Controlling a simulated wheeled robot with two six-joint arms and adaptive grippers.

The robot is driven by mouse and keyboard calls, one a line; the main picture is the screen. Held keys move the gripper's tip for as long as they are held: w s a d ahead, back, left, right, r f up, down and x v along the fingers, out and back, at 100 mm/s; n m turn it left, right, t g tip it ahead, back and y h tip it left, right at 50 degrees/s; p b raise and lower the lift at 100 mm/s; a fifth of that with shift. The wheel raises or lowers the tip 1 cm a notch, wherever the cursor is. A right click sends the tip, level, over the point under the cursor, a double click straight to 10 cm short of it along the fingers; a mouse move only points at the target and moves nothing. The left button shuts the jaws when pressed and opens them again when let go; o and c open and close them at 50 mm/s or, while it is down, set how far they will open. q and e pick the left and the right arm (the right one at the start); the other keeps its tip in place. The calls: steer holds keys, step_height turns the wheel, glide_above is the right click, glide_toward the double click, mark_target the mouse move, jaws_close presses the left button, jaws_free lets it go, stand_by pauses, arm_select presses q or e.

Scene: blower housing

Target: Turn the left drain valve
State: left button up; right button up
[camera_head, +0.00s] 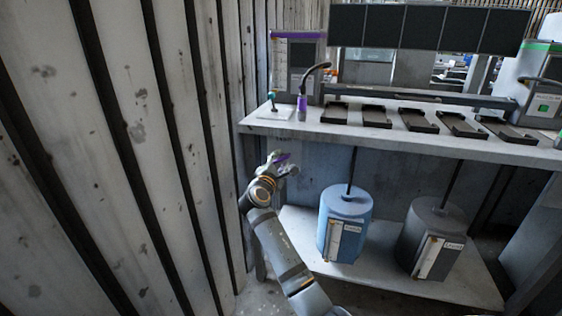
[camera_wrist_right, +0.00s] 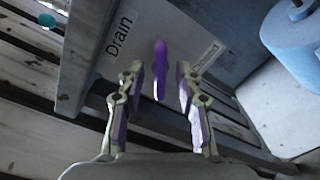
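The drain valve's purple lever (camera_wrist_right: 160,58) stands out from a grey panel (camera_wrist_right: 165,25) in the right wrist view. A "Drain" label (camera_wrist_right: 119,37) is left of it and a smaller, hard-to-read label (camera_wrist_right: 208,57) is right of it. My right gripper (camera_wrist_right: 159,78) is open, with one finger on each side of the lever and visible gaps to both. In the head view the right gripper (camera_head: 284,166) is below the bench's left front edge, and a bit of purple shows at it. My left gripper is in neither view.
The bench (camera_head: 290,126) carries several black trays (camera_head: 375,115) and a purple-topped device (camera_head: 300,55). A blue tank (camera_head: 345,222) and a dark grey tank (camera_head: 428,240) stand on the lower shelf (camera_head: 380,284). A ribbed wall (camera_head: 130,130) is close on the left.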

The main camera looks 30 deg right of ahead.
steer(key=shift+c, duration=0.4)
jaws_close()
steer(key=shift+m, duration=0.3)
steer(key=shift+m+b, duration=0.3)
steer(key=shift+m, duration=1.6)
steer(key=shift+m+b, duration=0.35)
steer(key=shift+m, duration=0.25)
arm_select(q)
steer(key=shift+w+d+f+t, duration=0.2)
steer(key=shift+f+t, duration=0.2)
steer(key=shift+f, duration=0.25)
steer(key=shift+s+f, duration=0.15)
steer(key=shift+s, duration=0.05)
arm_select(e)
steer(key=shift+m, duration=0.4)
